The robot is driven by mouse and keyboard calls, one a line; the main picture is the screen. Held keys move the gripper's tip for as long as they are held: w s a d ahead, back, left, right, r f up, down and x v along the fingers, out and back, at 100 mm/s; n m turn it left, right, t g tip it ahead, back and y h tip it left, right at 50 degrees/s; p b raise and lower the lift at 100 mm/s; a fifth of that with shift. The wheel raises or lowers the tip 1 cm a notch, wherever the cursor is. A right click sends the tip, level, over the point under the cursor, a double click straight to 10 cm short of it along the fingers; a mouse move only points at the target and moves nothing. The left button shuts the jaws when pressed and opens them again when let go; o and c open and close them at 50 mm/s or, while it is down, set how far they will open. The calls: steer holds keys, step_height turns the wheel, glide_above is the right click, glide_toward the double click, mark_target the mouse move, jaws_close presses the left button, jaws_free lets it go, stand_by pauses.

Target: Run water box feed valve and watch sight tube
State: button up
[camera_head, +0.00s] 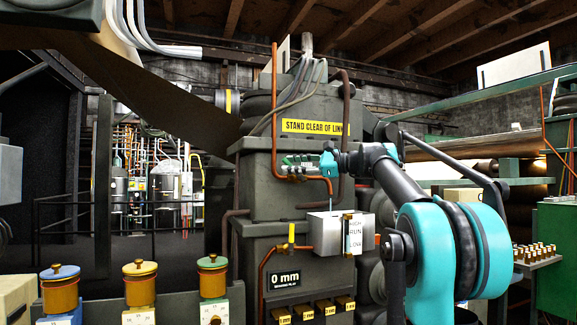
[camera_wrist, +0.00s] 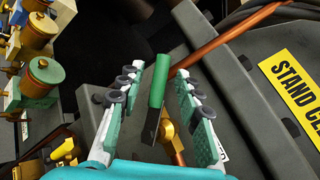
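A valve with a green lever handle (camera_wrist: 158,82) and brass body (camera_wrist: 168,130) sits on a copper pipe (camera_wrist: 225,48). My gripper (camera_wrist: 155,78) is open, with one finger on each side of the green handle. I cannot tell whether either finger touches it. In the head view, my gripper (camera_head: 300,163) is in front of the upper copper pipe (camera_head: 275,110). The pale water box (camera_head: 322,228) is lower right of it. Its sight tube (camera_head: 346,234) stands beside a HIGH, RUN, LOW scale (camera_head: 354,236). The water level is too small to read.
A second valve with a yellow handle (camera_head: 291,233) is on the copper pipe left of the box. A yellow sign (camera_head: 314,127) is on the machine frame above my gripper. Several colored-lid pots (camera_head: 140,283) stand at the lower left.

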steer(key=shift+x, duration=0.85)
steer(key=shift+c, duration=0.2)
jaws_close()
